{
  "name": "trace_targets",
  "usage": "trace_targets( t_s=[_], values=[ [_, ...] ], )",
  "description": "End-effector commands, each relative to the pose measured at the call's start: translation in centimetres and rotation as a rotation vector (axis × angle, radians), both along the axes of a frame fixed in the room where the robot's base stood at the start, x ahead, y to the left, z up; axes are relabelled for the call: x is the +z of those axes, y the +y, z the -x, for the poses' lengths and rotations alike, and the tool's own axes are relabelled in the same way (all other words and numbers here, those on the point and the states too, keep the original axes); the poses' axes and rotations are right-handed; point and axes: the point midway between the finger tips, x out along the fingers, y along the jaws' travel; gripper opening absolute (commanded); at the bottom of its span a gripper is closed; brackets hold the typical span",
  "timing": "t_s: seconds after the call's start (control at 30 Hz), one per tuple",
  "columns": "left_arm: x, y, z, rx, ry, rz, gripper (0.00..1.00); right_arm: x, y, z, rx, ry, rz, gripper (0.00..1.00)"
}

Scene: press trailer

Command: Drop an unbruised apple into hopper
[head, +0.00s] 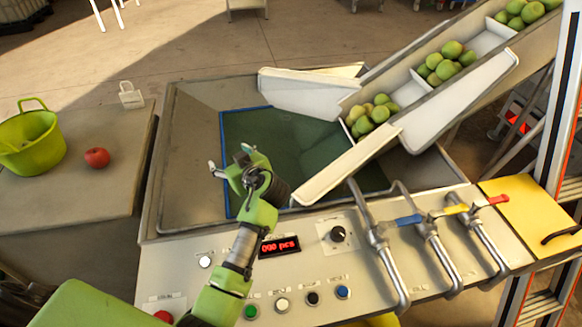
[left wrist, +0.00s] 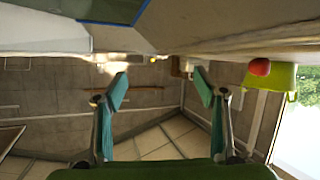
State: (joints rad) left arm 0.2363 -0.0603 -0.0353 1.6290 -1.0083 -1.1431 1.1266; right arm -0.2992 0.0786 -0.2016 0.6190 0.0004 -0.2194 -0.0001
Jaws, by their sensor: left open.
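A red apple (head: 97,158) sits on the grey side table at the left, to the right of a lime-green bucket. It also shows in the left wrist view (left wrist: 259,67) near the bucket. The hopper (head: 285,150) is the dark basin with a blue outline behind the control panel. My left gripper (head: 230,160) is over the hopper's left part, its fingers spread and nothing between them. In the left wrist view its fingers (left wrist: 160,88) are wide apart and empty. Whether the apple is bruised cannot be told. My right gripper does not show.
The lime-green bucket (head: 30,140) stands left on the table (head: 75,205); a small white basket (head: 130,95) is behind. A conveyor (head: 485,42) carries green apples toward the hopper from the right. Pipes with valves (head: 430,235) and a button panel (head: 300,278) are in front.

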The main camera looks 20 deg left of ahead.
Motion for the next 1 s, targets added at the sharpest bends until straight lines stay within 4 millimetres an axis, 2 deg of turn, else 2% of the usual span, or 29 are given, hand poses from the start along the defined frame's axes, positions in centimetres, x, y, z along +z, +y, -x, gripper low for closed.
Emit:
trace_targets(
  t_s=[0.2, 0.4, 0.57, 1.0],
  values=[
    [4.5, -0.1, -0.1, 0.0, -0.007, 0.003, 0.65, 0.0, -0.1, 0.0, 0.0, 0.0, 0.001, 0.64],
    [7.5, 0.0, -0.1, 0.001, -0.004, 0.002, 0.65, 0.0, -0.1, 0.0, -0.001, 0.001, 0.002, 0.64],
    [8.4, -0.1, -0.1, -0.001, -0.002, 0.0, 0.65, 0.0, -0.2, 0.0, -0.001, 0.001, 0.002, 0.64],
    [8.8, 0.0, 0.0, -0.001, -0.002, 0.0, 0.65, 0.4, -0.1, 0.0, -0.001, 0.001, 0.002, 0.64]
  ],
)
